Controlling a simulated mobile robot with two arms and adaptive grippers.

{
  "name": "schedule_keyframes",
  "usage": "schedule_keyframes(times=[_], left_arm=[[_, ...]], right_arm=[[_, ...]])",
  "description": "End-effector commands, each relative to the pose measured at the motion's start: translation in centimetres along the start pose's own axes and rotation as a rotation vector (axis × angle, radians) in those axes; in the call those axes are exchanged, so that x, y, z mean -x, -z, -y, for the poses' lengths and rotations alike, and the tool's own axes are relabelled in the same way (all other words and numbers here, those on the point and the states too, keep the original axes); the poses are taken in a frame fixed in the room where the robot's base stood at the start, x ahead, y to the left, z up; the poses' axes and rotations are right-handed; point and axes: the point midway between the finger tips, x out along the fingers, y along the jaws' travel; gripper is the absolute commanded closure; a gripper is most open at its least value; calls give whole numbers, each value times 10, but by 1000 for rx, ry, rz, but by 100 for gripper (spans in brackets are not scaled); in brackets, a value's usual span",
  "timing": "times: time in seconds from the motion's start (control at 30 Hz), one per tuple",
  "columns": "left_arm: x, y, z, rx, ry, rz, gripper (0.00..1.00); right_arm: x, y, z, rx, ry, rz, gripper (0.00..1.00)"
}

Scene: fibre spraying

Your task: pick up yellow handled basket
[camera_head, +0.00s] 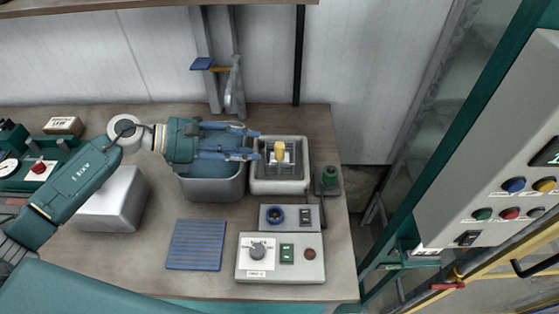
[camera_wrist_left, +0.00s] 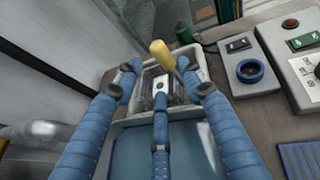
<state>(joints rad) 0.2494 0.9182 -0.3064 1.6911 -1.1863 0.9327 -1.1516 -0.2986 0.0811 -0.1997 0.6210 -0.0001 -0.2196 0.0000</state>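The yellow handle (camera_head: 280,152) stands up from a small grey basket (camera_head: 285,174) that sits in a pale square tub (camera_head: 303,184) on the bench. My left gripper (camera_head: 256,146) is open and empty, its blue fingers pointing right, just left of the handle and partly over the tub's left side. In the left wrist view, the yellow handle (camera_wrist_left: 162,54) shows just beyond the spread fingertips of my left gripper (camera_wrist_left: 159,68), apart from them as far as I can tell. The fingers hide part of the basket there. My right gripper is in neither view.
A grey bin (camera_head: 212,187) with blue contents stands under my left gripper. A green-capped bottle (camera_head: 328,177), a blue-knob box (camera_head: 290,218) and a control box (camera_head: 281,258) stand close by. A blue ribbed mat (camera_head: 196,245) lies in front. A post rises behind.

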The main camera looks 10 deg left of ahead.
Motion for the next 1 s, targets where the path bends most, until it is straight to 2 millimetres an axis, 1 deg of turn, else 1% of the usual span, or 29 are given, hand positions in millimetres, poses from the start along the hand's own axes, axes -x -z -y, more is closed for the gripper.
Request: schedule_keyframes(times=[0.03, 0.1, 0.37, 0.53, 0.63, 0.73, 0.93, 0.97, 1.0], left_arm=[[-8, -7, 1, -1, 2, 4, 60], [-18, -5, 0, 1, 1, 3, 60], [-40, -4, 0, 0, 1, 2, 60], [-67, -6, 0, 1, 2, 3, 60], [-79, -4, 0, 0, 0, 2, 60], [-85, -2, 0, -1, 0, 0, 60], [-86, -1, 0, -2, 0, -1, 60], [-86, -1, 0, -2, 0, -1, 62], [-86, -1, 0, -2, 0, -1, 70]], right_arm=[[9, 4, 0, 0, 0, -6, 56], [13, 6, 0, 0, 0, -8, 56], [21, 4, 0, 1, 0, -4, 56], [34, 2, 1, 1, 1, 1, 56], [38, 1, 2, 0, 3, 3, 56], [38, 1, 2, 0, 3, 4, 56], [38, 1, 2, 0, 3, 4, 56], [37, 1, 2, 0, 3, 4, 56], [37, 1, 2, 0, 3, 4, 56]])
